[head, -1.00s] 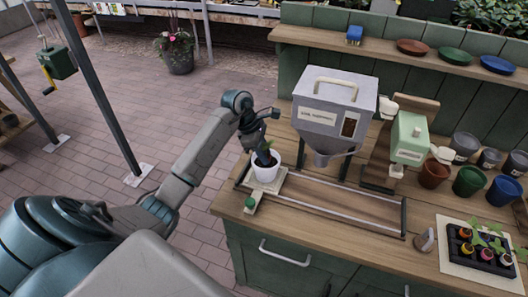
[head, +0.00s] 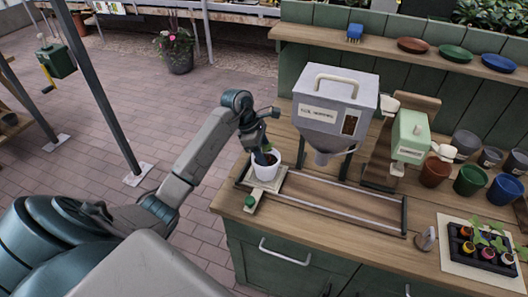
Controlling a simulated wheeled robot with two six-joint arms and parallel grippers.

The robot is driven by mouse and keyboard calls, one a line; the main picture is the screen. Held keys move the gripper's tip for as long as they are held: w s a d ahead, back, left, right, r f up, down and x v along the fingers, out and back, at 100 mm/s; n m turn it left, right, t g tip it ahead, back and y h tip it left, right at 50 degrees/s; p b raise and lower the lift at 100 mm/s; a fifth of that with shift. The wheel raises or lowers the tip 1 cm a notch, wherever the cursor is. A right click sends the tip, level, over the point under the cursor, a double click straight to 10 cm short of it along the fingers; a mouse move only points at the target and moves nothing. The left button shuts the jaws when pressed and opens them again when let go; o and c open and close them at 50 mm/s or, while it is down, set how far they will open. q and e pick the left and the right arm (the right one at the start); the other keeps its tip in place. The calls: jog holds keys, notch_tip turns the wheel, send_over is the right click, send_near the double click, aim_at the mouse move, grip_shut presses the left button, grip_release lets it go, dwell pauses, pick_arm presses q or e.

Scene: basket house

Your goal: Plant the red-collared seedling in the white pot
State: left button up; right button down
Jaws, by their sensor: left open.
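The white pot (head: 265,171) stands on a small pale carriage (head: 270,184) at the left end of the railed wooden bench track. My left gripper (head: 264,156) is open at the pot's mouth, with its fingers pointing down over or into the opening. Dark fill and a bit of green show between and beside the fingers. The gripper hides most of the inside, so I cannot make out a red collar there. The black seedling tray (head: 457,254) at the right holds several seedlings with coloured collars, among them orange, magenta and cream. My right gripper is not in view.
A grey soil hopper (head: 336,105) stands just right of the pot, its spout over the track. A green dispenser (head: 409,138) stands further right. Terracotta (head: 434,172), green (head: 470,181) and blue (head: 504,190) pots line the bench's right. The track's middle is clear.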

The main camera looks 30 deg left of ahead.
pick_arm(q)
jog(key=shift+a+r, duration=0.15)
jog(key=shift+r, duration=0.15)
jog(key=b+v, duration=0.3)
jog(key=v, duration=0.7)
jog(key=shift+b, duration=0.4)
jog(key=shift+s, duration=0.1)
